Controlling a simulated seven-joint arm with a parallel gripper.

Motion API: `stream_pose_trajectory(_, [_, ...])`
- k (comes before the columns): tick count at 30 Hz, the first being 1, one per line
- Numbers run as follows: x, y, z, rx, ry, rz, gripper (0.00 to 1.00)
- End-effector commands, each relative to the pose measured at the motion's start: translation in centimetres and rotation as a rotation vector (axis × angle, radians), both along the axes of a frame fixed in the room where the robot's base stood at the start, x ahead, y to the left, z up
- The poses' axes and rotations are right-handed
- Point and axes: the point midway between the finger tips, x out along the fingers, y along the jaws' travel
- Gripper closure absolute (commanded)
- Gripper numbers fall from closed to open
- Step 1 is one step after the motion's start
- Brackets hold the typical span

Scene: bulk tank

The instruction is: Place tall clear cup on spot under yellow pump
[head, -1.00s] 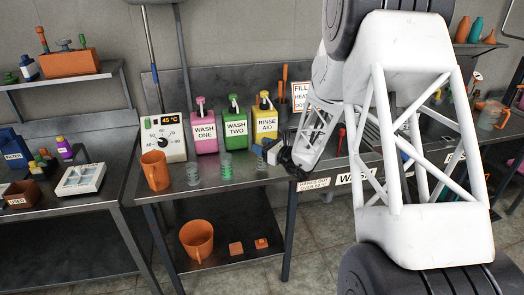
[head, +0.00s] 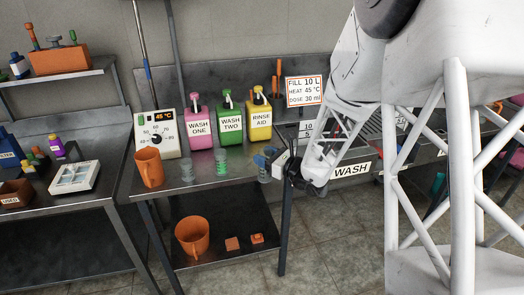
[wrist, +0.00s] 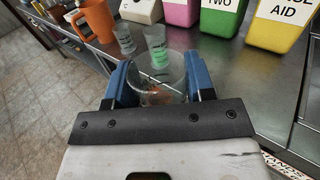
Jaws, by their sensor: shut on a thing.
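My gripper (wrist: 157,82) is shut on a clear cup (wrist: 160,66), with one blue finger on each side of it in the wrist view. In the head view my gripper (head: 268,158) and the held cup (head: 263,174) are in front of the yellow rinse aid pump bottle (head: 259,120), at the table's front right. The yellow bottle (wrist: 280,24) is beyond the cup to the right in the wrist view. I cannot tell whether the cup's base touches the table. The spot under the pump is not clearly visible.
Two other clear cups (head: 187,172) (head: 221,168) stand to the left, before the pink (head: 199,128) and green (head: 230,124) pump bottles. An orange mug (head: 149,167) stands at the table's left. The steel tabletop (wrist: 245,85) is clear right of the held cup.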

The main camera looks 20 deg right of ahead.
Motion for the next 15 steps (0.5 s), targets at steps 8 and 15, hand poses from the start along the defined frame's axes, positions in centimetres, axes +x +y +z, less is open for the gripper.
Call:
stream_pose_trajectory(8, [-1.9, 0.1, 0.2, 0.001, -0.001, 0.000, 0.77])
stream_pose_trajectory(15, [-2.3, 0.1, 0.2, 0.001, -0.001, 0.000, 0.77])
